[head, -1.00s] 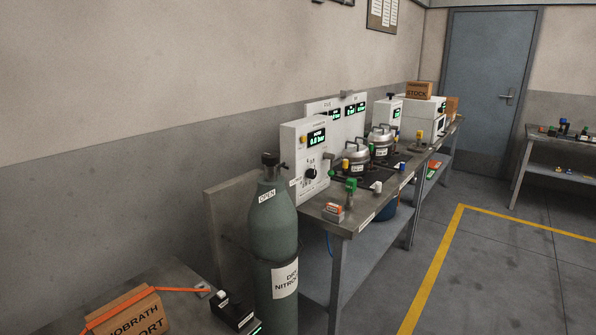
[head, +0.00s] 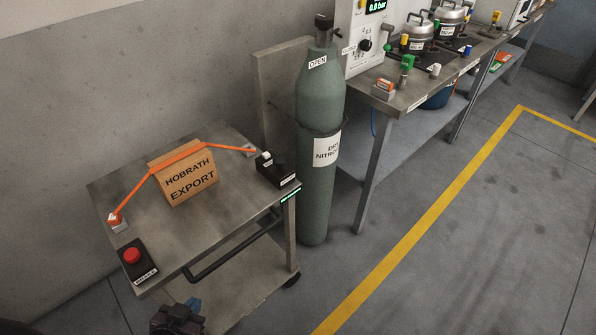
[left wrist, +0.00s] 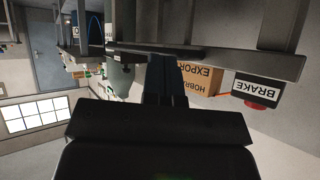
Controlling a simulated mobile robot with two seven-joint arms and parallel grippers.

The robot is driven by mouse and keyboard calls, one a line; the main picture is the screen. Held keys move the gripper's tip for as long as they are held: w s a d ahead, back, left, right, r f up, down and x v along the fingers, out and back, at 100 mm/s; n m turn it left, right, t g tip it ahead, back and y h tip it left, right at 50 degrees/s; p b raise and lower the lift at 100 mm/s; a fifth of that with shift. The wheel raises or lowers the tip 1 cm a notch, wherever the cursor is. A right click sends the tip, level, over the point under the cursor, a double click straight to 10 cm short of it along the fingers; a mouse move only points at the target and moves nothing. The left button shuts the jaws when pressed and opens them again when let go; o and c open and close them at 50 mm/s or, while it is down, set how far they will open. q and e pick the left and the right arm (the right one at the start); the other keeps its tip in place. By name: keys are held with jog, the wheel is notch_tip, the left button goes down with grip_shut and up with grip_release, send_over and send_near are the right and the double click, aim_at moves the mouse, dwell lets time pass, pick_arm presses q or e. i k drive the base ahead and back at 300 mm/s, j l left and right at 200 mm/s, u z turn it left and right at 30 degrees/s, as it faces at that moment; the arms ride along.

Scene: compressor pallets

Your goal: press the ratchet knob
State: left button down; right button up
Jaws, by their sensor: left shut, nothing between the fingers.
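On the trolley's far right corner sits a black block (head: 278,174) with a small label on its front and a small light-topped knob (head: 265,157). I take this to be the ratchet knob; its label is too small to read. An orange strap (head: 133,194) runs over the cardboard box (head: 187,176) marked HOBRATH EXPORT. My left gripper (head: 180,312) is low at the bottom edge of the head view, in front of the trolley and apart from the knob. In the left wrist view its fingers (left wrist: 163,82) are shut and empty. My right gripper is out of view.
The trolley top (head: 215,220) is bare in front of the box. A red button (head: 132,256) on a black block sits at its near left corner. A black handle bar (head: 235,250) runs along the front. A green gas cylinder (head: 318,200) stands right beside the trolley.

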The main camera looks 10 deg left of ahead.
aim_at(278, 161)
jog(key=k+l+u, duration=0.1)
jog(key=l+u, duration=0.15)
jog(key=k+l+u, duration=0.1)
jog(key=l+u, duration=0.15)
jog(key=k+l+u, duration=0.1)
jog(key=l+u, duration=0.15)
jog(key=l, duration=0.1)
